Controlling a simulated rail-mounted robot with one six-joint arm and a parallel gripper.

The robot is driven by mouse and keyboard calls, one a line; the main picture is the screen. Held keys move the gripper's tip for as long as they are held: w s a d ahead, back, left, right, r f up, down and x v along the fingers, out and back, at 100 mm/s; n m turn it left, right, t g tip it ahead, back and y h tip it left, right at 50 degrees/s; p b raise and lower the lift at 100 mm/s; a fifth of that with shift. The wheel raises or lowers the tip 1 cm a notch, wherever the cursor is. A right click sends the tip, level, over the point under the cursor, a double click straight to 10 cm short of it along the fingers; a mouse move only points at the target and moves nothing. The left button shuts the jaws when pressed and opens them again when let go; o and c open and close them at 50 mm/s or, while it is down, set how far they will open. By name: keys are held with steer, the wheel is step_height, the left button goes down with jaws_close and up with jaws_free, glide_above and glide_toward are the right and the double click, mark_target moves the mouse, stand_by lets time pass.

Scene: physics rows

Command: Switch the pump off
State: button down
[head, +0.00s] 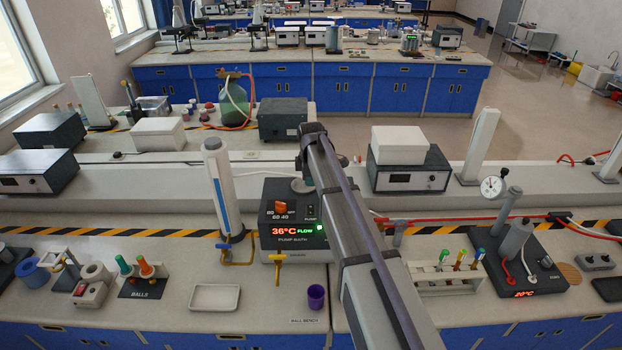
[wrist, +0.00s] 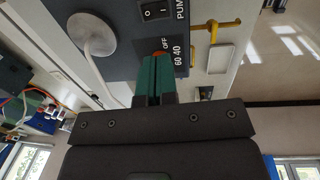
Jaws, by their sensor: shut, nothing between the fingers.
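The dark pump bath box (head: 294,250) stands on the bench, its display (head: 298,231) reading 36°C and FLOW beside a lit green lamp (head: 319,227). Its black PUMP rocker switch (head: 311,212) is on the panel right of an orange knob (head: 281,207). In the wrist view the rocker (wrist: 158,11) shows I and O marks; which side is pressed I cannot tell. My gripper (wrist: 157,60) is shut and empty, its green fingertips over the orange knob (wrist: 160,53), which they partly hide. The rocker is apart from the fingertips. In the head view my arm hides the fingers.
A white cylinder with a blue stripe (head: 222,190) stands left of the box, with yellow tubing (head: 238,263) between them. A yellow tap (head: 279,261) is on the front. A white tray (head: 214,297) and purple cup (head: 316,296) lie ahead. A tube rack (head: 450,283) stands right.

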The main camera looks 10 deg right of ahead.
mark_target(311, 207)
steer(key=shift+s+r, duration=0.1)
steer(key=shift+r, duration=0.65)
steer(key=shift+w+d, duration=0.15)
steer(key=shift+w, duration=0.6)
steer(key=f+b, duration=0.4)
steer(key=w+f+b, duration=0.1)
steer(key=f+b, duration=0.9)
steer(key=shift+w+d+f, duration=0.1)
steer(key=shift+w+d, duration=0.1)
steer(key=shift+w, duration=0.1)
